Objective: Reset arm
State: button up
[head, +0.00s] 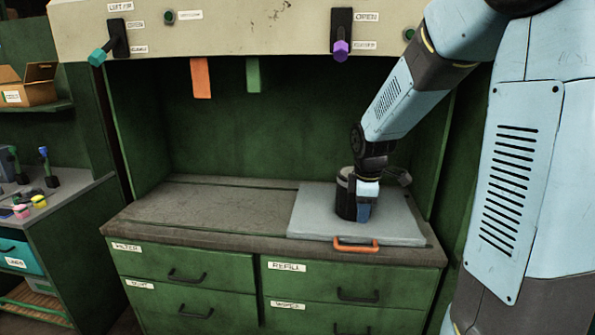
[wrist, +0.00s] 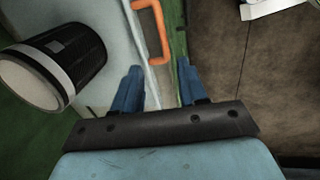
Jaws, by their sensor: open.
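My arm comes down from the upper right in the head view. My gripper (head: 364,211) is low over the right part of the workbench, in front of a dark ribbed canister (head: 345,200) with a pale top. In the wrist view my gripper (wrist: 159,70) has its two blue fingers apart, with nothing held between them. The canister (wrist: 75,58) stands to the left of the fingers, apart from them. It stands on a grey panel (head: 308,215) with an orange handle (head: 356,245) at its front edge. The handle (wrist: 152,30) lies beyond the fingertips in the wrist view.
The left part of the worktop (head: 230,205) is clear. An orange strip (head: 201,78) and a green strip (head: 253,75) hang from the hood above. A teal lever (head: 97,57) and a purple lever (head: 341,50) stick out from the hood. Drawers (head: 185,272) are below.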

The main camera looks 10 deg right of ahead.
jog(key=s+r+m+t, duration=0.1)
jog(key=s+r+m, duration=0.6)
jog(key=s, duration=0.4)
jog(key=s+a+r+m+t, duration=0.1)
jog(key=s+r+m+t, duration=0.1)
jog(key=s+r+m, duration=0.5)
jog(key=s, duration=0.5)
jog(key=shift+a+r+m+y, duration=0.25)
jog(key=shift+r+m+y, duration=0.05)
jog(key=shift+m, duration=0.1)
jog(key=shift+c, duration=0.4)
dwell(0.4)
